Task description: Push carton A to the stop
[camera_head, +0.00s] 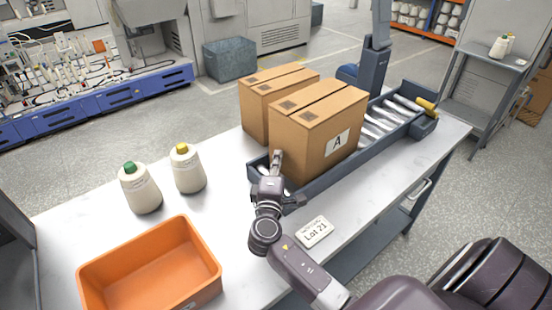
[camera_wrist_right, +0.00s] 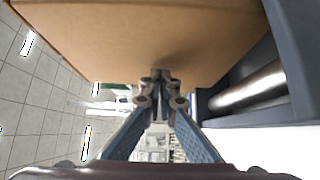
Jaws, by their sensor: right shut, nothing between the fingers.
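Carton A (camera_head: 318,127) is a brown box with a white "A" label, standing upright in the dark blue roller tray (camera_head: 345,171) at its near left end. Its brown face fills the top of the right wrist view (camera_wrist_right: 150,38). The stop, a yellow piece (camera_head: 428,106), is at the tray's far right end. My right gripper (camera_head: 277,160) is shut and empty, at the carton's near left side. In the wrist view its closed fingertips (camera_wrist_right: 161,78) lie against or just short of the brown face; I cannot tell which. My left gripper is not in view.
A second carton (camera_head: 265,97) stands right behind carton A. Bare rollers (camera_head: 385,118) lie between carton A and the stop.

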